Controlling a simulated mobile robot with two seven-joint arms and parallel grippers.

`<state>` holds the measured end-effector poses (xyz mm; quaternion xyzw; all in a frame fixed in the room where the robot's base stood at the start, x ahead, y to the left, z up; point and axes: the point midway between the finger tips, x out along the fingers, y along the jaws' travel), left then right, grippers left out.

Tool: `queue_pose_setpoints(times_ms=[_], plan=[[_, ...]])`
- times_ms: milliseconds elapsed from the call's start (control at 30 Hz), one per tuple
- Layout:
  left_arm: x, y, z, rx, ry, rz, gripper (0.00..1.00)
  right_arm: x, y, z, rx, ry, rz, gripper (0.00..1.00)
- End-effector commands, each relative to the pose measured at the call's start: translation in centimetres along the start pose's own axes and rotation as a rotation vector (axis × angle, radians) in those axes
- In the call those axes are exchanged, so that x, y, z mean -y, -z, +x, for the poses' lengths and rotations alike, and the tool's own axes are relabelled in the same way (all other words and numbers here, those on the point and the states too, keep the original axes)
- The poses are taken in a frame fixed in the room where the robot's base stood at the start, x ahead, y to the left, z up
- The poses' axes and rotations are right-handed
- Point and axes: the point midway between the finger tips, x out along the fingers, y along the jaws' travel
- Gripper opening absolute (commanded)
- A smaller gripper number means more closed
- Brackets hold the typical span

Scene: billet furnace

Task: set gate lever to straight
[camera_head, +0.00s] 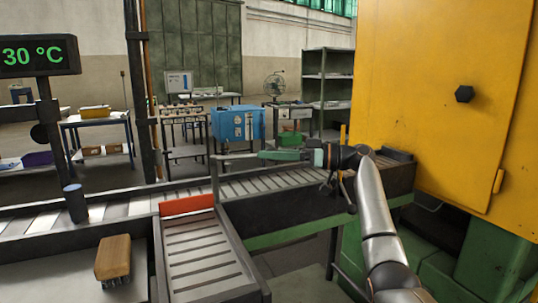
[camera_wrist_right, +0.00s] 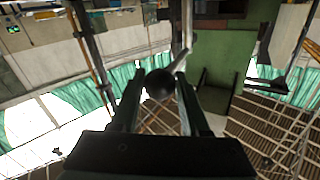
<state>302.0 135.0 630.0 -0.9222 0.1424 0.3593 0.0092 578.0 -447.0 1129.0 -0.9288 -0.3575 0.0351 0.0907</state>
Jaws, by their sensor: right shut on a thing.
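The gate lever (camera_head: 236,157) shows in the head view as a thin grey bar, lying about level at the top of an upright post (camera_head: 214,178) beside the roller conveyor. My right gripper (camera_head: 264,156) reaches in from the right, above the conveyor. In the right wrist view its two fingers (camera_wrist_right: 160,76) are closed on the lever's dark round knob (camera_wrist_right: 159,86), with the lever's rod running up and right from it. In the head view the fingers hide the knob. A red plate (camera_head: 187,204) stands across the top of the side roller chute. My left gripper is not in view.
The roller conveyor (camera_head: 140,205) runs across the middle, and the side chute (camera_head: 205,250) slopes toward me. A wooden brush (camera_head: 114,258) lies on the grey table at left front. A yellow furnace cabinet (camera_head: 435,90) stands at right. A dark post carries a 30 °C display (camera_head: 38,56).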

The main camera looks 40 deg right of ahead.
Motion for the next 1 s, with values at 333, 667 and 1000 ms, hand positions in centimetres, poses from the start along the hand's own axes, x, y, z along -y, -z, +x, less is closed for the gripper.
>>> queue_pose_setpoints(times_ms=[333, 667, 1000], plan=[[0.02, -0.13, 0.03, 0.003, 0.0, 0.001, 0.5, -0.22, 0.33, -0.13, -0.007, -0.009, -0.006, 0.0], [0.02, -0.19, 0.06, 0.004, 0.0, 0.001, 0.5, -0.16, 0.21, -0.08, -0.005, -0.006, -0.005, 0.7], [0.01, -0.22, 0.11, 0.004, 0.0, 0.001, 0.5, -0.13, 0.08, -0.35, -0.003, -0.004, -0.003, 0.73]])
